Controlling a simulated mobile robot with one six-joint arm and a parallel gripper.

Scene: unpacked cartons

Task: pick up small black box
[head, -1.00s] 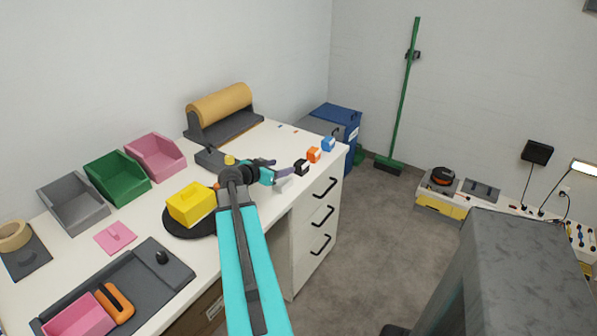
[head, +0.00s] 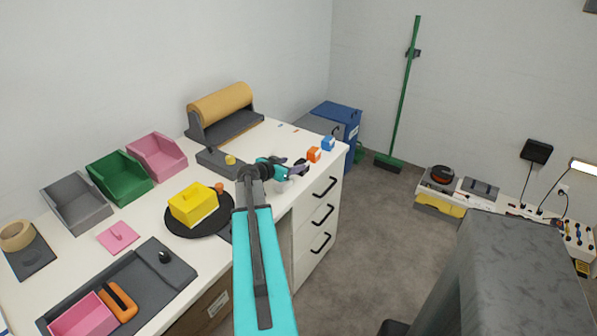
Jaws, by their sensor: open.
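The small black box (head: 301,162) stands near the right edge of the white worktop, in line with an orange box and a blue box. Only a bit of it shows, because my gripper covers most of it. My gripper (head: 298,170), with greyish-purple fingers, is right at the black box in the picture and open. Whether its fingers stand around the box or only in front of it, I cannot tell.
The orange box (head: 314,154) stands just behind the black one, with the blue box (head: 328,143) further back. A yellow container (head: 193,203) sits on a dark round plate to the left. A paper roll (head: 220,103) stands at the back. The drawer unit (head: 318,215) drops below the edge.

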